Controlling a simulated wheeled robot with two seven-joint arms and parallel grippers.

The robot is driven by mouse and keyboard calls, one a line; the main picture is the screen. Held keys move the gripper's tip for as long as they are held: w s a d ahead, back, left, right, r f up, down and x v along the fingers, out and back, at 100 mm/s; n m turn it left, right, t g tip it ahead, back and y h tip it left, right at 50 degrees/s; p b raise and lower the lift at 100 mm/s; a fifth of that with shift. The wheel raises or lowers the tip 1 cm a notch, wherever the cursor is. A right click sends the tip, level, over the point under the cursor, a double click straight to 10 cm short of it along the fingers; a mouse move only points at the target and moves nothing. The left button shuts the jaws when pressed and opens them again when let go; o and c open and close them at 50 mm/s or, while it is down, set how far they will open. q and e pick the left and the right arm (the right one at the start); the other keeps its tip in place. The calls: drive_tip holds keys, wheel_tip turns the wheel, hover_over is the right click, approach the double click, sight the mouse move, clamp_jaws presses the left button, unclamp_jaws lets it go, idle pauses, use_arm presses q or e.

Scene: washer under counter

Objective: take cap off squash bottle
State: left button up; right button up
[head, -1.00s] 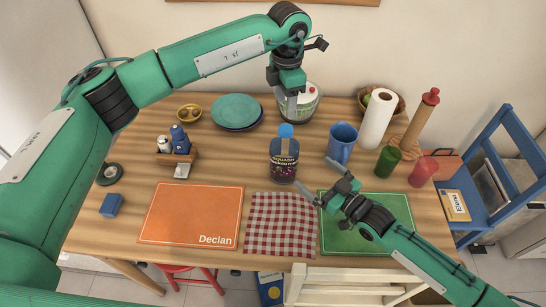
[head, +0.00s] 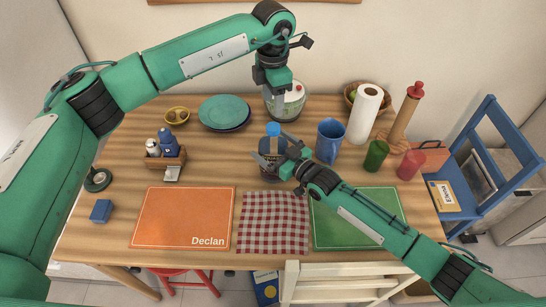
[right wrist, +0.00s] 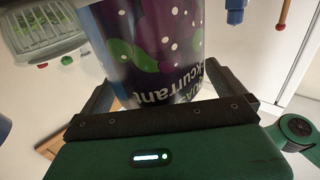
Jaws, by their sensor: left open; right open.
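The squash bottle (head: 268,165) is dark with a purple label and a blue cap (head: 273,129). It stands upright on the table near the middle, with its cap on. My right gripper (head: 272,150) is open, with its fingers on either side of the bottle body and partly hiding it. In the right wrist view the bottle (right wrist: 155,50) is between the two open fingers; I cannot tell whether they touch it. My left gripper (head: 277,103) points down above and behind the cap, in front of the salad spinner, open and apart from the bottle.
Behind the bottle stands the salad spinner (head: 293,103). A blue mug (head: 329,141) is close on the right, with a paper roll (head: 365,112) beyond. A checked cloth (head: 272,225) and the orange (head: 183,218) and green (head: 355,228) mats lie in front.

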sight(273, 126)
drive_tip(key=c, duration=1.8)
use_arm(q)
drive_tip(key=m, duration=2.6)
drive_tip(key=shift+m, duration=0.4)
drive_tip(key=shift+f, duration=4)
